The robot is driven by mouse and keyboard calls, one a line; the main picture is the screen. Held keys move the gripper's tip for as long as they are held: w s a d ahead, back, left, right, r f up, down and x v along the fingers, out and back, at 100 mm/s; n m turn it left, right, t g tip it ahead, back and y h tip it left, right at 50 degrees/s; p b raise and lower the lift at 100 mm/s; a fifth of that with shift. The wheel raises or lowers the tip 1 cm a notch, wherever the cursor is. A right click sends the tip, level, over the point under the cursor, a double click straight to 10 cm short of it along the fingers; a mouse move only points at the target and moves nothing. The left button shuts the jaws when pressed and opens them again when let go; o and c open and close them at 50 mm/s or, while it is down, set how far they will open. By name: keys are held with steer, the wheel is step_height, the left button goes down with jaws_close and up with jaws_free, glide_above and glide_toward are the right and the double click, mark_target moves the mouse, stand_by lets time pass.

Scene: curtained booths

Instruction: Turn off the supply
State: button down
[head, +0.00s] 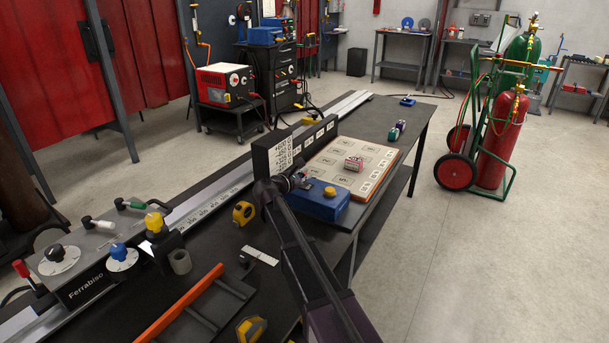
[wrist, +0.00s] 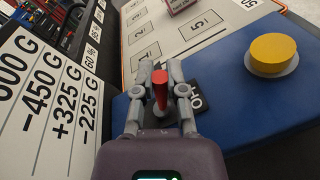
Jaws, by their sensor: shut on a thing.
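A blue box (head: 318,206) stands on the dark bench, just in front of the board with printed squares. It has a round yellow button (head: 330,191) on top, also seen in the wrist view (wrist: 272,52). A red lever (wrist: 160,95) stands up from the blue box (wrist: 228,100) in the wrist view. My gripper (wrist: 160,76) is shut on this lever, one finger on each side. A small dark label (wrist: 197,97) with white letters lies right of the fingers, partly hidden. In the head view my gripper (head: 297,181) hides the lever.
A dark upright plate (head: 270,156) with printed values stands close left of my gripper. The printed board (head: 340,178) behind carries a small red-and-white block (head: 354,163). A yellow tape measure (head: 243,213) and an orange-edged frame (head: 180,303) lie on the bench. Open floor lies right.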

steer(key=shift+d, duration=0.1)
steer(key=c, duration=0.7)
jaws_free()
